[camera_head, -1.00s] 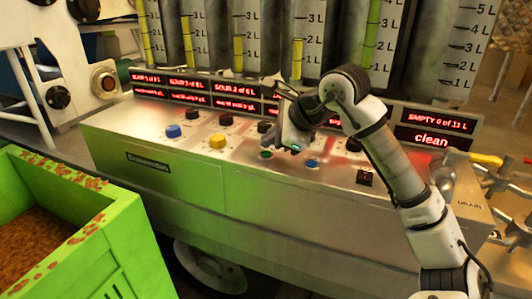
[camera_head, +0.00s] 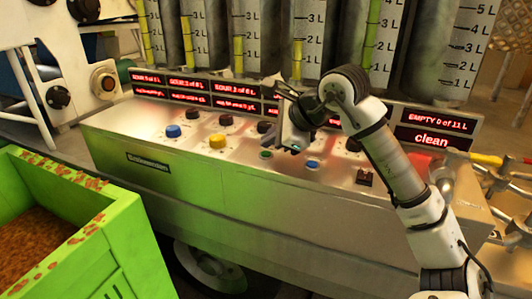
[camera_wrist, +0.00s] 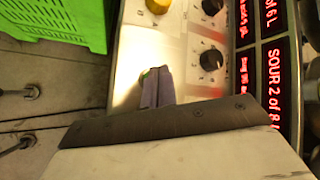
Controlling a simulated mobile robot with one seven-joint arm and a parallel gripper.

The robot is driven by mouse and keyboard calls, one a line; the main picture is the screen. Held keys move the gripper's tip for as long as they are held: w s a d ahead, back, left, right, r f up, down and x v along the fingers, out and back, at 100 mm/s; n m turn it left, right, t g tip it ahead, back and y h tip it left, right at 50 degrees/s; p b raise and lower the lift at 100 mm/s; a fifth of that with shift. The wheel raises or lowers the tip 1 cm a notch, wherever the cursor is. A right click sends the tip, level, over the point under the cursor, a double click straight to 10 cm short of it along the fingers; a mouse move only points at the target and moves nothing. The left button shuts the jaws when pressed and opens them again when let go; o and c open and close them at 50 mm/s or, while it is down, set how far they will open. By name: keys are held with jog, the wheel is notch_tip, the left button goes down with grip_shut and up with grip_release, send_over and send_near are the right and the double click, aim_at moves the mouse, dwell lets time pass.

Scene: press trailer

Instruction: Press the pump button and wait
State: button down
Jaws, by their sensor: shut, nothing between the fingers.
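The metal control panel (camera_head: 190,170) carries coloured buttons: a blue one (camera_head: 173,131), a yellow one (camera_head: 217,141), a green one (camera_head: 266,154) and another blue one (camera_head: 313,164). I cannot read which is the pump button. My gripper (camera_head: 294,149) is low over the panel, between the green button and the right blue button. In the wrist view my shut, empty fingers (camera_wrist: 157,88) point at the panel, with a sliver of green beside their tips. The yellow button (camera_wrist: 158,5) shows at the top edge. Contact with a button cannot be told.
Black knobs (camera_head: 226,119) line the panel behind the buttons. Red displays (camera_head: 435,140) read "EMPTY 0 of 11 L" and "clean" at right. Graduated tanks (camera_head: 310,50) stand behind. A green crate (camera_head: 110,235) is at lower left, and a yellow-handled valve (camera_head: 486,159) at right.

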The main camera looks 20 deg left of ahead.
aim_at(271, 158)
jog(key=shift+f, duration=0.1)
jog(key=shift+f+b, duration=0.35)
jog(key=shift+b, duration=0.15)
jog(key=shift+f+b, duration=0.4)
dwell(0.6)
dwell(0.3)
jog(key=shift+r+p, duration=0.45)
jog(key=shift+r, duration=0.35)
jog(key=shift+r+p, duration=1.55)
jog(key=shift+r, duration=1)
jog(key=shift+r, duration=0.1)
